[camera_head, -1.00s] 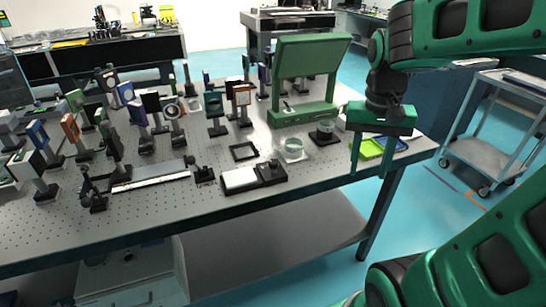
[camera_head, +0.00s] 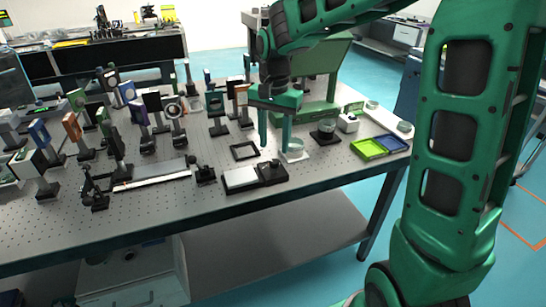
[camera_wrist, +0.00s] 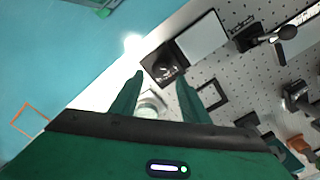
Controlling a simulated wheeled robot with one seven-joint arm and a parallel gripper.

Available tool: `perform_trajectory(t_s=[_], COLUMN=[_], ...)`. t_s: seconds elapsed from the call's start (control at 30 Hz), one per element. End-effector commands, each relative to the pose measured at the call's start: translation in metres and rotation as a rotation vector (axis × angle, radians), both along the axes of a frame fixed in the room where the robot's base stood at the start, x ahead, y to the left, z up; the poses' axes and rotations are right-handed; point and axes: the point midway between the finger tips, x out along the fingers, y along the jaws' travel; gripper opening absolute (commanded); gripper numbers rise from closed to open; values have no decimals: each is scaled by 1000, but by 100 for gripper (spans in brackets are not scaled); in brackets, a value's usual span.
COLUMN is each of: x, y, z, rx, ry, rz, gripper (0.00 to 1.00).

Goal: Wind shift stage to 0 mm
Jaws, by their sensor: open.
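A low stage with a white plate (camera_head: 240,179) and a black block with a dark knob (camera_head: 271,171) sits near the table's front edge; I take it for the shift stage, and no scale reading is legible. In the wrist view the knobbed block (camera_wrist: 165,66) lies just beyond the fingertips, with the white plate (camera_wrist: 203,38) beside it. My gripper (camera_head: 275,148) is open and empty, fingers pointing down, above the table and behind the block in the head view. In the wrist view its fingertips (camera_wrist: 160,77) are apart, without visible contact with the knob.
A glass dish (camera_head: 292,146) on a white pad stands close by the right finger. A black square frame (camera_head: 244,151) lies behind the stage. A long rail (camera_head: 150,173) lies to the left. Green and blue trays (camera_head: 368,149) are at right; optic mounts crowd the back left.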

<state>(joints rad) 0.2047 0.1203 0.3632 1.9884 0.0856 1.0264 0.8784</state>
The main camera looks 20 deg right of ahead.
Motion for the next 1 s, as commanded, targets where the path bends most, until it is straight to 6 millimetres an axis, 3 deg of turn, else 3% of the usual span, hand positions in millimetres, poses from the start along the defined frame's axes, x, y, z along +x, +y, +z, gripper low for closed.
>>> perform_trajectory(t_s=[0.1, 0.3, 0.77, 0.93, 1.0], x=[-1, -1, -1, 0, 0], y=[0, 0, -1, 0, 0], z=[-22, -47, -58, -58, -58], rx=[0, -1, -1, -1, -1], ry=[4, 2, 0, -1, -1], rz=[1, 0, 0, 1, 1], gripper=[42, 42, 42, 1, 0])
